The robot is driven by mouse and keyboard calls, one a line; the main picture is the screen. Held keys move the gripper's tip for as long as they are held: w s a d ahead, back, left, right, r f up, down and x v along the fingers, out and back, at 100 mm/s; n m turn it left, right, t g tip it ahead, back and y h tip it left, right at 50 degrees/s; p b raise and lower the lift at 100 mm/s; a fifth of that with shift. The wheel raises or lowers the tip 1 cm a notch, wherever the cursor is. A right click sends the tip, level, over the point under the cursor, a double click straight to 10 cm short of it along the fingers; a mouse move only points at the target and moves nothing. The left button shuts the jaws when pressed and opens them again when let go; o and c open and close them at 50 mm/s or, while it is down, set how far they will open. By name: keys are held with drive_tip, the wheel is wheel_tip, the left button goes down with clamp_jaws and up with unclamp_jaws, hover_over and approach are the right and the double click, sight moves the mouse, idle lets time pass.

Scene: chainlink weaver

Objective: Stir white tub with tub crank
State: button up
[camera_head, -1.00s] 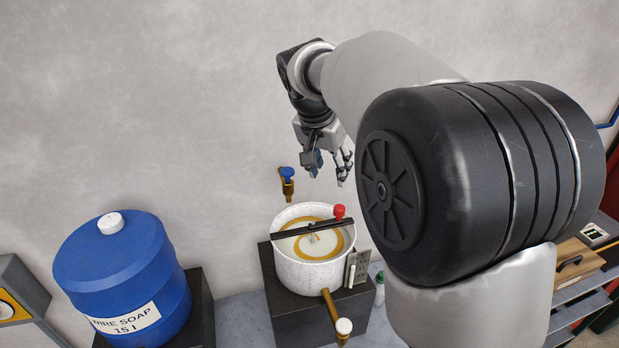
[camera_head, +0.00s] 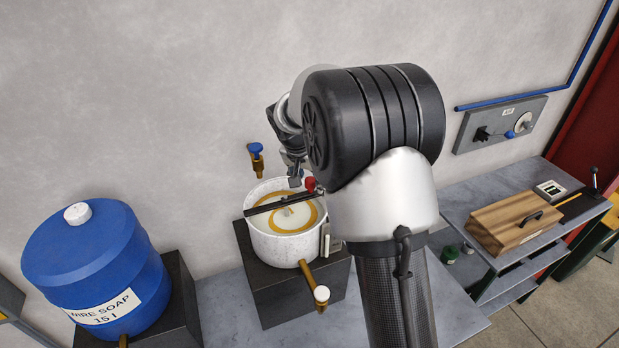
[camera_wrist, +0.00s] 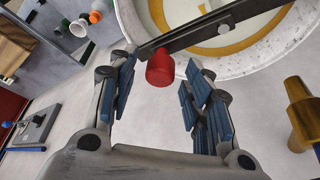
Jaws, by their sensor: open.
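The white tub (camera_head: 256,228) stands on a dark block, with pale liquid and a yellow-brown swirl inside. The tub crank is a dark bar (camera_head: 265,204) lying across the tub's top, with a red knob (camera_head: 310,184) at its right end. In the wrist view the red knob (camera_wrist: 160,70) shows between the fingertips, below the dark bar (camera_wrist: 215,28). My gripper (camera_wrist: 157,85) is open, with blue finger pads on both sides of the knob and visible gaps. In the head view my gripper (camera_head: 296,176) is close to the knob and partly hidden by my arm.
A blue tap (camera_head: 256,152) is on the wall behind the tub. A brass spout with a white knob (camera_head: 321,293) sticks out in front. A blue soap drum (camera_head: 95,265) stands left. A wooden box (camera_head: 515,222) is on the right bench.

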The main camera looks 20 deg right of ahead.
drive_tip(key=shift+d+f, duration=0.1)
drive_tip(key=shift+f, duration=0.05)
clamp_jaws()
idle(0.6)
